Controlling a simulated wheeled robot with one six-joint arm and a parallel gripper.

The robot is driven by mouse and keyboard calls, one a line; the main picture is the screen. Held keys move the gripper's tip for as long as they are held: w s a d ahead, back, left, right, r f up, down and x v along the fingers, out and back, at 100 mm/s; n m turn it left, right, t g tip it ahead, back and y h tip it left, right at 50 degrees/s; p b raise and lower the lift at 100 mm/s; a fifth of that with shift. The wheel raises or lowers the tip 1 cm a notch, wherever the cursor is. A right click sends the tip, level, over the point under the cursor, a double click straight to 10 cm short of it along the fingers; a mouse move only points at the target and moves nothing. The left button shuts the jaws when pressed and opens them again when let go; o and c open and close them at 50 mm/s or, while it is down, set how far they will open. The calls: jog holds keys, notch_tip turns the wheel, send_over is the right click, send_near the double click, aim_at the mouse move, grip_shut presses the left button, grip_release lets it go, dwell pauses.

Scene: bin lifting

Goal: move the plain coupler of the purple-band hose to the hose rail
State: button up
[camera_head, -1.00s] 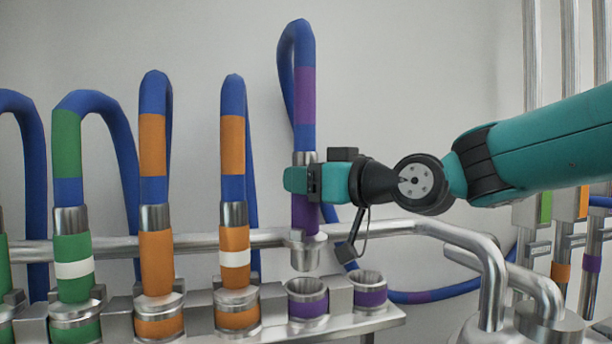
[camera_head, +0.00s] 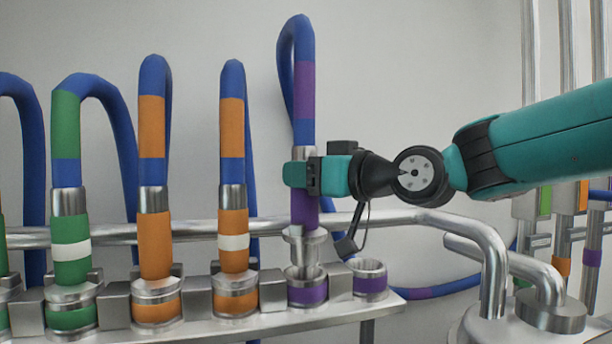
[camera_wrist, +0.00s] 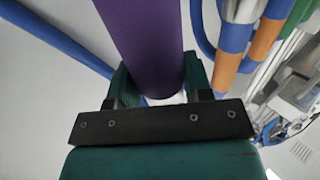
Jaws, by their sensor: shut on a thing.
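The purple-band hose (camera_head: 304,88) arches down into a plain purple coupler (camera_head: 304,208) with a metal end. My gripper (camera_head: 302,174) is shut on this coupler, which stands upright; its purple body (camera_wrist: 145,45) fills the middle of the wrist view. The coupler's metal end is directly over a purple-ringed socket (camera_head: 307,290) on the hose rail (camera_head: 345,310), its lower tip at or just inside the socket mouth. Whether it touches the socket cannot be told. A second purple-ringed socket (camera_head: 370,280), to the right, is empty.
Orange couplers (camera_head: 155,245), one with a white stripe (camera_head: 233,242), and a green white-striped coupler (camera_head: 71,250) sit in the rail at left. A horizontal pipe (camera_head: 190,230) runs behind. Metal pipework (camera_head: 495,270) stands at right.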

aim_at(316, 211)
jog(key=shift+f+b, duration=0.45)
jog(key=shift+f, duration=0.15)
jog(key=shift+f+b, duration=1)
jog(key=shift+b, duration=0.25)
jog(key=shift+f+b, duration=1.2)
jog(key=shift+b, duration=0.5)
dwell(0.7)
jog(key=o, duration=1.2)
jog(key=shift+c, duration=0.2)
jog(key=shift+f, duration=0.1)
jog(key=shift+d, duration=0.1)
jog(key=b+v, duration=0.6)
jog(key=v, duration=1.1)
jog(key=shift+b, duration=0.3)
